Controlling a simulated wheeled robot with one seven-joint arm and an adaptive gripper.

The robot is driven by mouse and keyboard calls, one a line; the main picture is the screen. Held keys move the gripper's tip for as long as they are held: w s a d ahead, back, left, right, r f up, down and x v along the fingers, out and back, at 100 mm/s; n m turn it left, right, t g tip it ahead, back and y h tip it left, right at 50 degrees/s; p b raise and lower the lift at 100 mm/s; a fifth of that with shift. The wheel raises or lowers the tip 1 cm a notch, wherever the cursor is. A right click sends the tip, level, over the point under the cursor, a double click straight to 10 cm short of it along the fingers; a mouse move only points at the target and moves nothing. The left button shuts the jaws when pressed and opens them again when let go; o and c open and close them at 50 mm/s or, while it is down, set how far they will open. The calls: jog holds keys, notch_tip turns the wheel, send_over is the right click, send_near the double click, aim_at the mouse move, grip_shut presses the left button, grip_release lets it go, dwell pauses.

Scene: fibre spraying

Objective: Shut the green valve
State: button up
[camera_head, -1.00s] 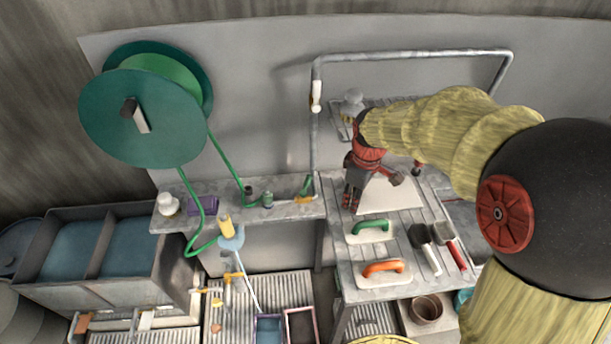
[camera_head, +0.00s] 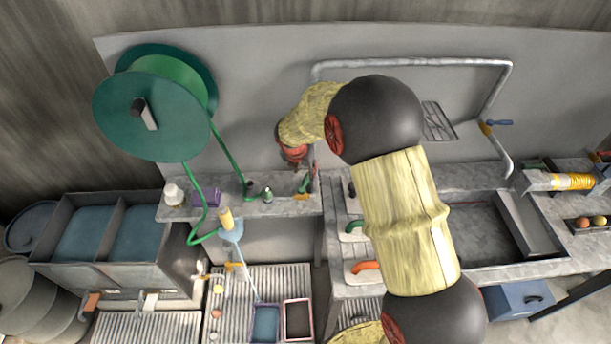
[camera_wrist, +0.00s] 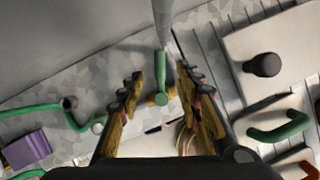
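The green valve (camera_head: 304,184) is a short green lever on a brass-coloured body at the foot of the grey pipe, on the speckled ledge. In the wrist view its green handle (camera_wrist: 158,72) lies between the two fingers of my gripper (camera_wrist: 160,86), apart from both of them. My gripper is open and empty. In the head view my gripper (camera_head: 310,168) is just above the valve, and its fingers are mostly hard to make out. How deep the handle sits between the fingers cannot be told.
A green hose runs from the large green reel (camera_head: 150,115) to the ledge left of the valve. A purple block (camera_head: 206,197) and a white jar (camera_head: 173,194) stand further left.

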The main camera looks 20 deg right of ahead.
aim_at(307, 177)
jog(key=b+x, duration=0.1)
jog(key=x, duration=0.4)
jog(key=shift+w+d+f, duration=0.1)
jog(key=shift+w+f, duration=0.05)
jog(key=shift+f, duration=0.15)
jog(key=shift+c, duration=1.3)
grip_shut()
